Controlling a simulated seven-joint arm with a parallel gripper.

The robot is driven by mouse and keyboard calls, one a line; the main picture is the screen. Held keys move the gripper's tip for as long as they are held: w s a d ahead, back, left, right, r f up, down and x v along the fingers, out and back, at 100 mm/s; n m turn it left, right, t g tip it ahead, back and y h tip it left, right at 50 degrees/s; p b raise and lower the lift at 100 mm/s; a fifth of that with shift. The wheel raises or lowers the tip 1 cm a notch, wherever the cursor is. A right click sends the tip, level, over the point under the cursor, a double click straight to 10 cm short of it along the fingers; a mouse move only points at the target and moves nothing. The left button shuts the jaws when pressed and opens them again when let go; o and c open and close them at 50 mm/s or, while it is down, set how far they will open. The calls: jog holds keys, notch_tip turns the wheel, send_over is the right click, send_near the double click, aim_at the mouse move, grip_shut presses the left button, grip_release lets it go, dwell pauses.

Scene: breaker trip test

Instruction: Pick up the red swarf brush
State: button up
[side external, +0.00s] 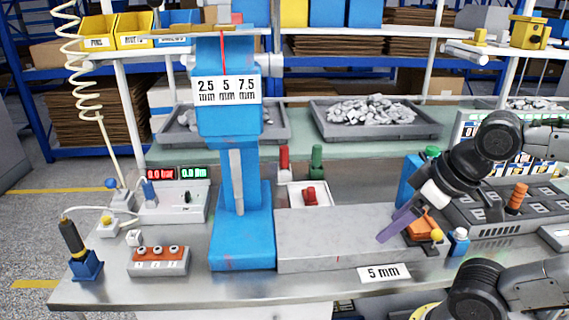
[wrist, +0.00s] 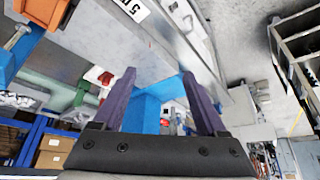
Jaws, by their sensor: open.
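A small red upright thing (side external: 283,159), like a handle, stands behind the grey block, next to a similar green one (side external: 317,160). A second, squat red thing (side external: 311,196) sits in a white tray (side external: 296,201) in front of them. I cannot tell for certain which is the swarf brush; no bristles show. My gripper (side external: 388,234), with purple fingers, is at the right end of the grey block, well right of both red things. In the wrist view its fingers (wrist: 160,78) are apart with nothing between them. A red thing (wrist: 99,75) shows left of the fingers there.
The blue press column (side external: 239,170) stands left of the tray. The long grey block (side external: 335,240) lies in front. An orange thing (side external: 418,227) and a small blue bottle (side external: 459,241) are close to my gripper. Grey bins (side external: 374,132) stand behind.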

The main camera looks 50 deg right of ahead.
jog(key=w+d+r+m+t+h, duration=0.1)
jog(key=w+d+r+t, duration=0.15)
jog(key=w, duration=0.55)
jog(key=w+d+r+m+t, duration=0.1)
jog(key=w+d+r+t, duration=0.15)
jog(key=w, duration=0.45)
jog(key=w+d+r+m+t+h, duration=0.1)
jog(key=w+d+r, duration=0.15)
jog(key=w, duration=0.55)
jog(key=m+t+h, duration=0.4)
jog(key=t+h, duration=0.1)
jog(key=h, duration=0.1)
send_over(285, 151)
jog(key=s+a, duration=0.2)
jog(key=a, duration=0.3)
notch_tip(285, 151, down, 6)
jog(key=f+g+h, duration=0.1)
jog(key=f, duration=0.3)
jog(key=d+f+m+g+h, duration=0.1)
jog(key=f+h, duration=0.1)
jog(key=f, duration=0.2)
jog(key=d+f+m+g+h, duration=0.1)
jog(key=f, duration=0.3)
jog(key=shift+d+g+h, duration=0.25)
jog(key=shift+g+h, duration=0.05)
jog(key=shift+d+f, duration=0.15)
jog(key=shift+f, duration=0.05)
jog(key=shift+x, duration=2.3)
